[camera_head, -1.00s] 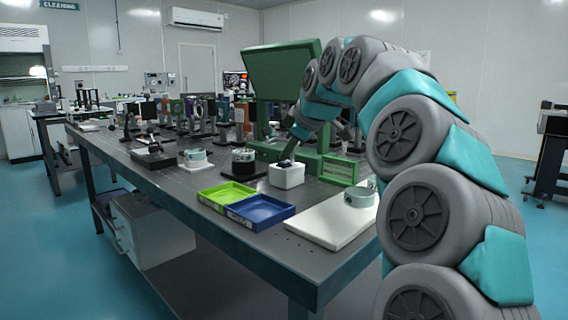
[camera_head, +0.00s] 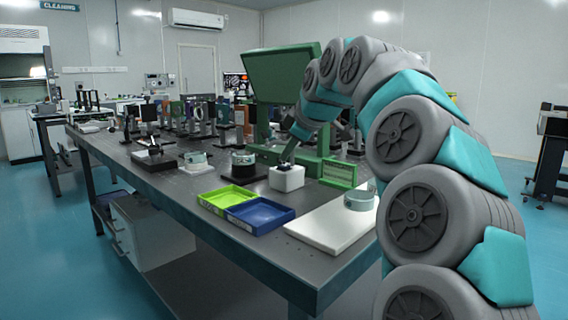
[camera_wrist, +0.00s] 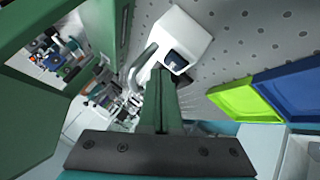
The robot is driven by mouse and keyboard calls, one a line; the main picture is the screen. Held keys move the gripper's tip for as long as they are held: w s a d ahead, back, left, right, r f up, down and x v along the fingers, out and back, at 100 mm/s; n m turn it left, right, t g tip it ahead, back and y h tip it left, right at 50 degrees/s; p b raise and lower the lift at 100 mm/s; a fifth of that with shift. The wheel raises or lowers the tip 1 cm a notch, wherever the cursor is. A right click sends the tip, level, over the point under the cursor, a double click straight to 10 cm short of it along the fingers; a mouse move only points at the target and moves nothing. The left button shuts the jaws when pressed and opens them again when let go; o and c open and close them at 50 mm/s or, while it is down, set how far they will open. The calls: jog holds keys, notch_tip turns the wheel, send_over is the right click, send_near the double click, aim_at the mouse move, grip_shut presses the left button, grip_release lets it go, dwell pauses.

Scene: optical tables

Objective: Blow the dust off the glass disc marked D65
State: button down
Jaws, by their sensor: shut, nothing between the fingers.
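My gripper (camera_wrist: 158,78) is shut and empty. In the wrist view its fingers point at a white block with a dark opening (camera_wrist: 184,38). In the head view my gripper (camera_head: 288,157) is just above this white block (camera_head: 287,179), partly hidden by my arm. Round clear-topped pieces stand on the table: one (camera_head: 195,160) left of the block, one on a dark base (camera_head: 243,163), and one (camera_head: 359,200) on a white board (camera_head: 322,228). No D65 marking is readable, and I cannot tell which is the marked glass disc. Dust is too small to see.
A lime green tray (camera_head: 213,201) and a blue tray (camera_head: 262,229) lie at the table's front edge (camera_head: 225,250). A large green machine (camera_head: 280,75) rises behind the white block. Many optical mounts crowd the far left.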

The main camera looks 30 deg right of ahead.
jog(key=shift+r, duration=0.3)
notch_tip(320, 180, up, 5)
jog(key=p, duration=0.3)
jog(key=shift+p, duration=0.35)
dwell(0.7)
